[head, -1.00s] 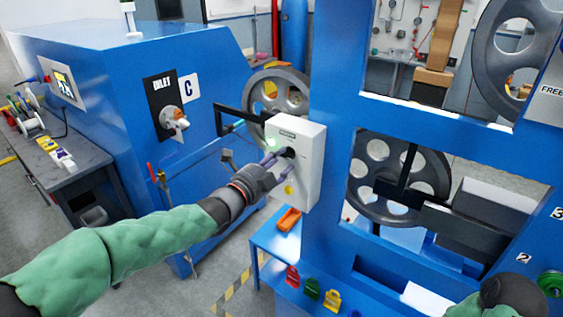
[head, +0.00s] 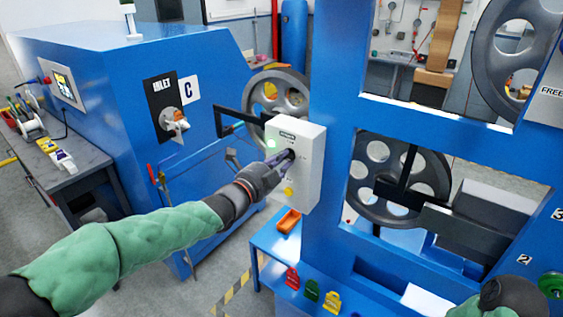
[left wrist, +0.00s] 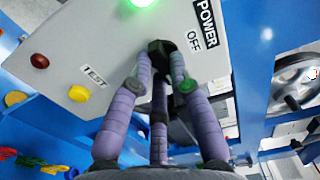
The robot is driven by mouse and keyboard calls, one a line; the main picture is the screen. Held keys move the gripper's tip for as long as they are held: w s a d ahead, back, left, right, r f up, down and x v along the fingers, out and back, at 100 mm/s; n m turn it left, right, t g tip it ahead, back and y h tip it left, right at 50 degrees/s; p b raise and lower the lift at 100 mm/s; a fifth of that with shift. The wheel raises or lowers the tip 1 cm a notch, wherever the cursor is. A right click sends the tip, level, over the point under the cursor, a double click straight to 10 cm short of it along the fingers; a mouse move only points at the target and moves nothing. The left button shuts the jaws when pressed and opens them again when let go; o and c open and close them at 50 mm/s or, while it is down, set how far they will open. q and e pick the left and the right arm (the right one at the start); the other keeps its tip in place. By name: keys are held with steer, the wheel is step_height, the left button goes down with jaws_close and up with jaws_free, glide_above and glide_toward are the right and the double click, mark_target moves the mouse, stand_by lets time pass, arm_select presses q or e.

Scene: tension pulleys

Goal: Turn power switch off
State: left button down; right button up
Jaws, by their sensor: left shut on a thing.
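The white control box (head: 312,180) is fixed to the blue machine frame in the middle of the head view. Its black power switch knob (left wrist: 160,50) sits beside the POWER and OFF labels in the left wrist view, below a lit green lamp (left wrist: 141,3). My left gripper (head: 282,158) is at the box front, its purple fingers shut on the knob; it also shows in the left wrist view (left wrist: 163,62). The fingers partly hide the knob, so its exact setting is unclear. My right arm shows only in part at the bottom right; its gripper is out of view.
A yellow button (left wrist: 79,94) and a red one (left wrist: 39,60) sit on the box near the TEST label. A blue ledge with an orange tray (head: 289,221) and several coloured tags (head: 312,289) is below. A blue cabinet with a rotary inlet handle (head: 174,122) stands left.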

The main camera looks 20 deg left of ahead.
arm_select(q)
steer(key=n, duration=1.2)
steer(key=shift+d, duration=0.2)
steer(key=n+p, duration=0.1)
steer(key=n, duration=0.4)
steer(key=shift+s+r+n, duration=0.1)
steer(key=shift+n, duration=0.2)
stand_by(0.4)
steer(key=c, duration=1.1)
jaws_free()
steer(key=shift+c, duration=0.2)
